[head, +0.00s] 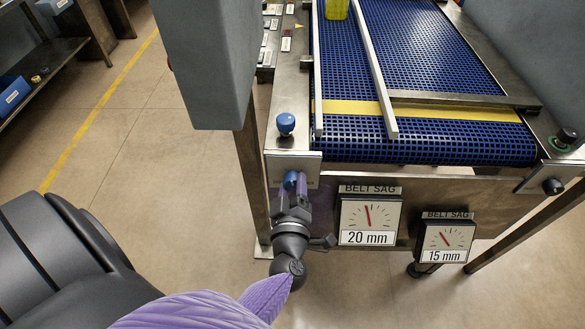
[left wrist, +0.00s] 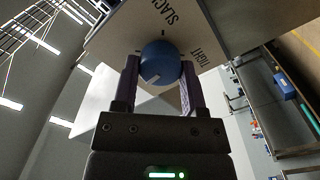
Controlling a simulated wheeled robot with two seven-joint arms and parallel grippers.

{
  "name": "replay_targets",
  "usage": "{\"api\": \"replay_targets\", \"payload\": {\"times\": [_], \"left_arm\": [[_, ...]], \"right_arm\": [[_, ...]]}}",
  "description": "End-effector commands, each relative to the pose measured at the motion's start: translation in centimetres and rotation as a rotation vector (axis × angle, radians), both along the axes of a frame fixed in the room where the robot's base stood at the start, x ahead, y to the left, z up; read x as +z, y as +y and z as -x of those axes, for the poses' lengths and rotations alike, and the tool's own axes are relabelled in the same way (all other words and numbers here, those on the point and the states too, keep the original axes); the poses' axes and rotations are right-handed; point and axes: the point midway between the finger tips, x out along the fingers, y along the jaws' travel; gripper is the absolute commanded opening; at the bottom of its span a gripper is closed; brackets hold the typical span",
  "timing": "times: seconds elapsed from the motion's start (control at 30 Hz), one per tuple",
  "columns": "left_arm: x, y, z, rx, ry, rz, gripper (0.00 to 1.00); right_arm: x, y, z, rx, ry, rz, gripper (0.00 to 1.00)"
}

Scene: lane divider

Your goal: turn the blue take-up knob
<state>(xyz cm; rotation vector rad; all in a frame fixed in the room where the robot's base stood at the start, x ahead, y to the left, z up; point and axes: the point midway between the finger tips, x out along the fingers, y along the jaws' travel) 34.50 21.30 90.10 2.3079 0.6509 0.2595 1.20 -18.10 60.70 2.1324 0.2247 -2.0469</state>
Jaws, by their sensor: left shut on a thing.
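The blue take-up knob (head: 290,181) sits on the front of the conveyor's left corner, mostly hidden by my left gripper (head: 297,186) in the head view. In the left wrist view the round blue knob (left wrist: 160,60) lies between the two purple fingers of my left gripper (left wrist: 157,82), which is shut on it. A white line on the knob points to the lower left in that view. The plate (left wrist: 125,32) behind it reads SLACK and TIGHT. Two BELT SAG dials show 20 mm (head: 369,219) and 15 mm (head: 445,241). My right gripper is not in view.
Another blue knob (head: 286,123) stands on top of the left corner. A black knob (head: 553,187) is at the right corner. The blue belt (head: 430,145) carries metal divider rails (head: 362,60). Open floor (head: 140,150) lies to the left.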

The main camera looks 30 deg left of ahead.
Motion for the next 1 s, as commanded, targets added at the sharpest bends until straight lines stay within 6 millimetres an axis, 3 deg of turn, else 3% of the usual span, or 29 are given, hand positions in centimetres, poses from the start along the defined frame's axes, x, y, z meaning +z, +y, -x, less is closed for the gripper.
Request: {"api": "replay_targets", "payload": {"times": [0.5,1.0], "left_arm": [[-0.18,0.0,0.07,0.001,-0.162,0.271,0.0],[-0.19,0.0,0.07,0.001,-0.193,0.322,0.0]], "right_arm": [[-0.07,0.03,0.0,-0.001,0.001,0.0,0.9],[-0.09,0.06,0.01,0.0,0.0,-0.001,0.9]]}}
